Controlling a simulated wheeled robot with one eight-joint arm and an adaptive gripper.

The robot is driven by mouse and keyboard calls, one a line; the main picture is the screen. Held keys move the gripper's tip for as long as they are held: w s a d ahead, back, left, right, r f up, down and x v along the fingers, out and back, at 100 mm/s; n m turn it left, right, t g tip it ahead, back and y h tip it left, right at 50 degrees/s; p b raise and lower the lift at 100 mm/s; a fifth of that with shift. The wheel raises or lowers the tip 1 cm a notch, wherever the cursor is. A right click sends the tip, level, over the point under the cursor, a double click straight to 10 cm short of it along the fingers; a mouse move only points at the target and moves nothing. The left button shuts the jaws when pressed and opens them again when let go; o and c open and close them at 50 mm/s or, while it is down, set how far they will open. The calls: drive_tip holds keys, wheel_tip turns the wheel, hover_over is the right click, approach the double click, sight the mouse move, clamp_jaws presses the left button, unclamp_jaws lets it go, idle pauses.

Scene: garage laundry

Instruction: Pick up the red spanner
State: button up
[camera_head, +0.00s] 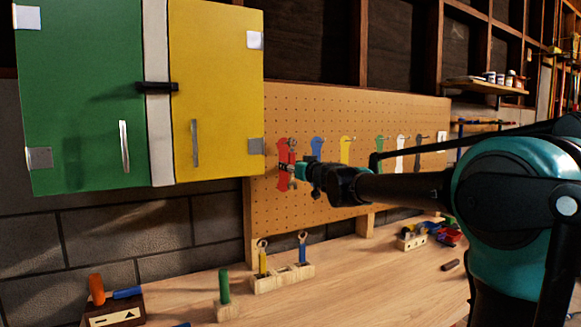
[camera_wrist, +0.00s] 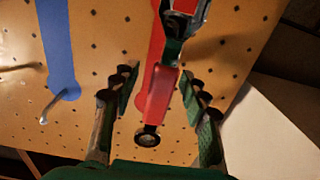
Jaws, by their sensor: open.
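The red spanner (camera_head: 291,152) hangs at the left end of the pegboard, in front of a red painted shape. In the wrist view the red spanner (camera_wrist: 157,92) runs lengthwise between the two fingers, with a dark ring end low in the picture and metal at the top. My gripper (camera_head: 294,171) is at the spanner in the head view and partly covers it. In the wrist view my gripper (camera_wrist: 158,84) is open, with a finger on each side of the spanner and visible gaps. Whether either finger touches it is hard to tell.
The pegboard (camera_head: 400,114) has more painted tool shapes and hooks; a blue shape (camera_wrist: 58,45) is nearby. A green and yellow cabinet (camera_head: 215,60) stands out at left. Below, the workbench (camera_head: 345,285) holds a wooden block (camera_head: 283,279) with yellow and blue spanners.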

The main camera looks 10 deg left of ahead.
clamp_jaws()
idle(0.3)
drive_tip(key=shift+s+d+r, duration=0.1)
drive_tip(key=shift+r, duration=0.2)
drive_tip(key=v, duration=1.7)
drive_tip(key=shift+s+d, duration=0.3)
